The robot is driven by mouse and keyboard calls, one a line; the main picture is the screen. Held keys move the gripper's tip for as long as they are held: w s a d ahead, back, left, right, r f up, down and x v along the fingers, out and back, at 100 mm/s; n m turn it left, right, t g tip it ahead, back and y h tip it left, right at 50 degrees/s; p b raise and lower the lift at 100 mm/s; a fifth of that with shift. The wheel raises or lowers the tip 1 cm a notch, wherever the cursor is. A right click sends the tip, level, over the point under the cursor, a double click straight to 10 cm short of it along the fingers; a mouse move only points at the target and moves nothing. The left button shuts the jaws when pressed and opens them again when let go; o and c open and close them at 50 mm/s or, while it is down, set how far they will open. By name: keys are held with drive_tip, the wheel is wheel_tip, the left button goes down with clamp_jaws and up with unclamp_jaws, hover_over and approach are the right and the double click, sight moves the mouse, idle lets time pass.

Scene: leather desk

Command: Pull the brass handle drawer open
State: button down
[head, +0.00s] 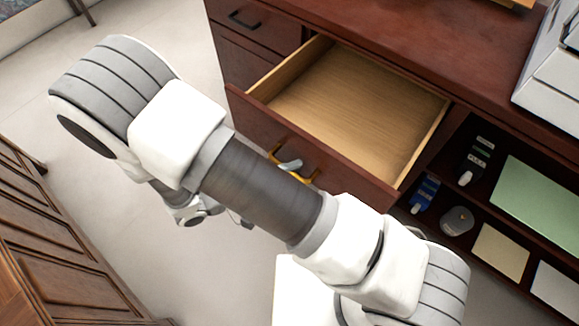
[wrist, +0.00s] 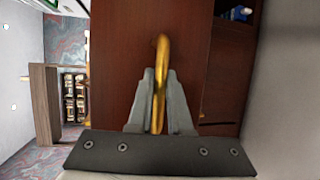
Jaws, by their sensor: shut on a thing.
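The brass handle (wrist: 162,75) is on the reddish-brown drawer front (wrist: 120,50), in the middle of the wrist view. My gripper (wrist: 161,90) is shut on the handle, with one grey finger on each side of it. In the head view the drawer (head: 350,110) stands pulled out from the desk. Its light wooden inside shows and looks empty. Parts of the brass handle (head: 274,153) show in the head view, with a fingertip of my gripper (head: 290,165) at it. My arm hides much of the drawer front's lower part.
A closed drawer with a dark handle (head: 245,19) is left of the open one. Open shelves (head: 470,195) at the right hold a green item (head: 535,200) and small objects. A white machine (head: 550,70) stands on the desk top. A wooden cabinet (head: 50,230) is at lower left, with bare floor (head: 150,290) between.

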drive_tip(key=c, duration=0.8)
unclamp_jaws()
drive_tip(key=shift+c, duration=0.2)
drive_tip(key=p+v, duration=0.3)
drive_tip(key=v, duration=1.4)
drive_tip(key=shift+a, duration=0.2)
drive_tip(key=shift+r, duration=0.2)
